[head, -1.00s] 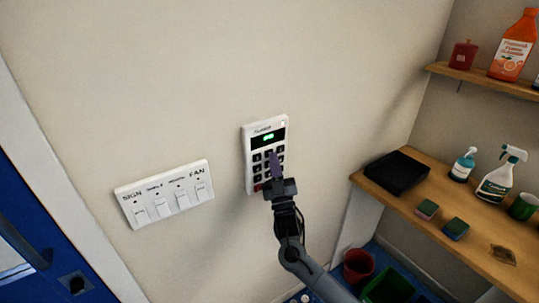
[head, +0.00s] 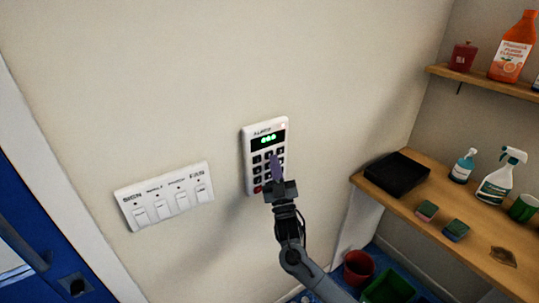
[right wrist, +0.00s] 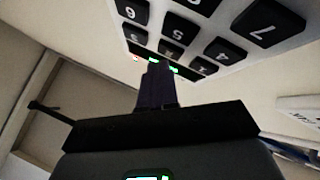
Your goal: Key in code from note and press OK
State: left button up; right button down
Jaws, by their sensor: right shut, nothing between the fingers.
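A white keypad (head: 248,155) marked as an alarm is fixed to the wall. It has dark keys, a red key at its lower left and a dark display (head: 268,139) with green characters too small to read surely. My right gripper (head: 276,162) is shut and empty, its purple fingers pointing up over the keypad's right-hand keys. In the right wrist view the shut fingers (right wrist: 157,78) overlap the display edge of the upside-down keypad (right wrist: 215,30); I cannot tell if they touch a key. I see no note. My left gripper is not in view.
A white switch panel (head: 165,195) with several switches is left of the keypad, beside a blue door (head: 30,235). At right, a wooden counter (head: 430,212) holds a black tray (head: 396,174), sponges and spray bottles.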

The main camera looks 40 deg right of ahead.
jog(key=shift+s, duration=0.35)
jog(key=shift+s+p, duration=0.1)
jog(key=shift+p, duration=0.2)
jog(key=s+p, duration=0.2)
jog(key=s, duration=0.2)
jog(key=shift+s+a+p, duration=0.1)
jog(key=shift+s+p, duration=0.25)
jog(key=shift+s, duration=0.05)
dwell(1.8)
dwell(0.4)
